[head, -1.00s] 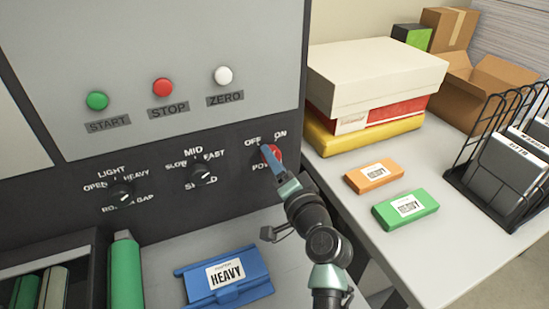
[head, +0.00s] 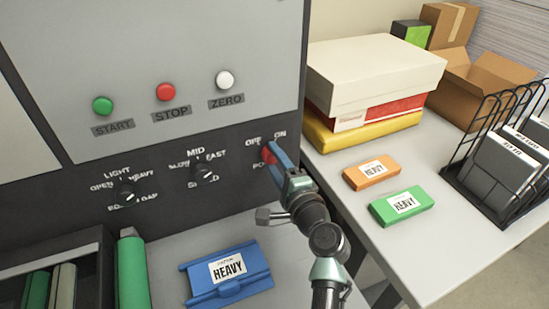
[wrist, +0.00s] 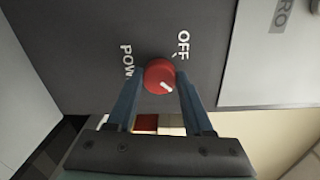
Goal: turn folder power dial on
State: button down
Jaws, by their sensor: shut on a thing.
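The red power dial (head: 268,155) is on the dark panel strip, below its OFF and ON labels. In the wrist view the dial (wrist: 159,75) sits between the two blue fingers, near their tips. My gripper (wrist: 160,84) is shut on it; it also shows in the head view (head: 273,156). The dial's white mark points down-right in the wrist view, away from the OFF label and toward the panel's ON side. The ON label is hidden in the wrist view. In the head view my fingers cover part of the dial.
Speed (head: 204,174) and roller gap (head: 127,195) dials lie left on the panel. Green (head: 103,105), red (head: 165,92) and white (head: 223,79) buttons are above. A blue HEAVY folder (head: 228,277) lies below. The table at right holds boxes, orange and green packs and a wire rack (head: 510,155).

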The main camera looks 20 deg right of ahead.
dwell(0.5)
jog(key=shift+c, duration=1.4)
grip_release()
jog(key=s+b, duration=0.1)
jog(key=s, duration=1.2)
jog(key=shift+d+r, duration=0.2)
jog(key=shift+r, duration=0.05)
